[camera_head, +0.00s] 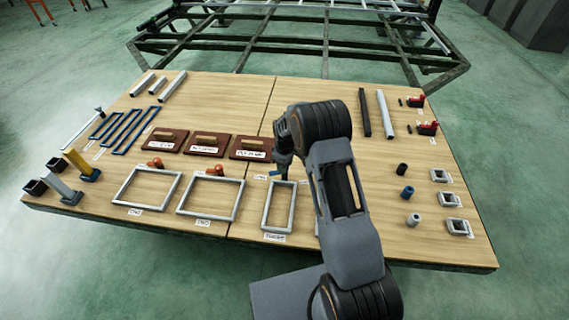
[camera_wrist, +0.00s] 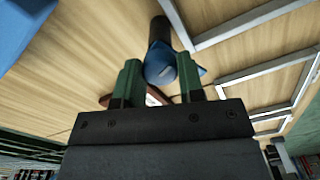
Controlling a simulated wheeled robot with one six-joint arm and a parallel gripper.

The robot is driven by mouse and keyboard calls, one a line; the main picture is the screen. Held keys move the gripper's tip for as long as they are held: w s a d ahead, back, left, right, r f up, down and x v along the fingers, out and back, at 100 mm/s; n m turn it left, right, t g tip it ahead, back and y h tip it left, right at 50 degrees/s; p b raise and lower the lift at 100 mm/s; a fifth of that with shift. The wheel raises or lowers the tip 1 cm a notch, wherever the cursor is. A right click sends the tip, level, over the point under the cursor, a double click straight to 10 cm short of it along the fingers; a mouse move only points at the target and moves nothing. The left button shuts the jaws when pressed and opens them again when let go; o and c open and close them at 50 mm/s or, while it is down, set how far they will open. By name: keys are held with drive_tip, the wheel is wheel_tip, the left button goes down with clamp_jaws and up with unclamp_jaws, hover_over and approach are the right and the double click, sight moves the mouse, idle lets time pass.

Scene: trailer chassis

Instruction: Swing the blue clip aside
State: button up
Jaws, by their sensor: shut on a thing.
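The blue clip (camera_wrist: 161,66) shows in the wrist view between the two green fingertips of my gripper (camera_wrist: 160,84). It has a dark, round end reaching up away from the fingers. My gripper is shut on it.
The wooden table (camera_head: 330,245) holds brown boards (camera_head: 205,144) left of my gripper and grey rectangular frames (camera_head: 180,210) in front of them. Dark and grey bars (camera_head: 364,112) lie to the right. Blue bent pieces (camera_head: 128,130) lie far left. A dark metal chassis (camera_head: 240,47) stands behind.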

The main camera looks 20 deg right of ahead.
drive_tip(key=shift+r+m, duration=0.1)
drive_tip(key=shift+m, duration=2.1)
drive_tip(key=shift+w+p, duration=0.1)
drive_tip(key=shift+p, duration=0.2)
drive_tip(key=o, duration=0.9)
wheel_tip(320, 180, up, 14)
drive_tip(key=p, duration=0.3)
drive_tip(key=shift+m, duration=0.4)
